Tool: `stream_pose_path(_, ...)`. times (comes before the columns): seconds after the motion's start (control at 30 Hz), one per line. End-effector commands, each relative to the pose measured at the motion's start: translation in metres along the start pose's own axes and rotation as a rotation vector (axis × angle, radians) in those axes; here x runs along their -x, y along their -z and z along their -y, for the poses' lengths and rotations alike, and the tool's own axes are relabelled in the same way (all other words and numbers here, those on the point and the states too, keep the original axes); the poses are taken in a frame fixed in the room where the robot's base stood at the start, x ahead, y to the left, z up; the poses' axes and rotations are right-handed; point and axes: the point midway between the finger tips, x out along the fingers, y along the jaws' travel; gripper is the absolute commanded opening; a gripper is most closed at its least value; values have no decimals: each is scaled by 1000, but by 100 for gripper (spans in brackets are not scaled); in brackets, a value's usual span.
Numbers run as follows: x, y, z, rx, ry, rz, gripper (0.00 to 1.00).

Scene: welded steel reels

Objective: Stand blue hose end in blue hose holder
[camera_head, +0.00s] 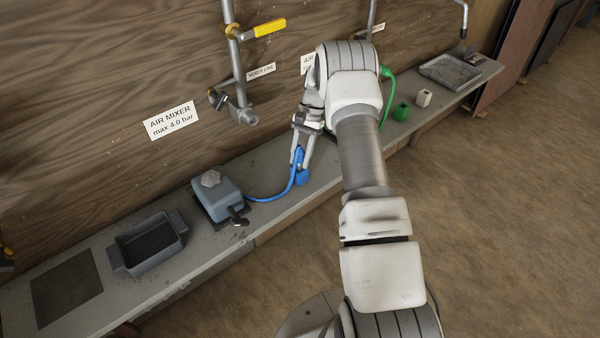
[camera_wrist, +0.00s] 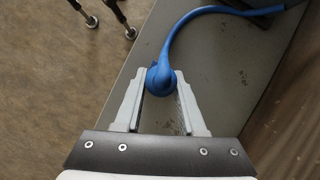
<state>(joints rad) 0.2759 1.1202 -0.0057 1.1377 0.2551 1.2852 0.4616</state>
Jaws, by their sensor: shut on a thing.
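My gripper (camera_head: 301,158) points down over the bench and is shut on the blue hose end (camera_head: 298,155). In the wrist view the hose end (camera_wrist: 160,77) sits between the fingertips (camera_wrist: 162,80). Its blue hose (camera_head: 272,197) curves left to the grey-blue mixer box (camera_head: 217,198). The blue hose holder (camera_head: 302,179) is a small blue block on the bench, right at and below the fingertips. I cannot tell whether the hose end is inside it or just above it. In the wrist view the holder is not clearly distinguishable from the hose end.
A grey tray (camera_head: 148,243) and dark mat (camera_head: 66,289) lie to the left. A green holder (camera_head: 401,111), white holder (camera_head: 424,98), green hose (camera_head: 388,88) and shallow tray (camera_head: 450,72) are to the right. Pipes with a yellow valve handle (camera_head: 270,28) hang on the wooden wall.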

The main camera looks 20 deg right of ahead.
Motion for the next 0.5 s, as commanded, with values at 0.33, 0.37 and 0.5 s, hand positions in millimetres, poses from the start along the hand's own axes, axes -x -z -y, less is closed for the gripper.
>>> stream_pose_path(0.33,-5,3,0,0,0,0,0)
stream_pose_path(0.37,-6,3,0,0,0,0,0)
stream_pose_path(0.5,-8,4,0,0,0,0,0)
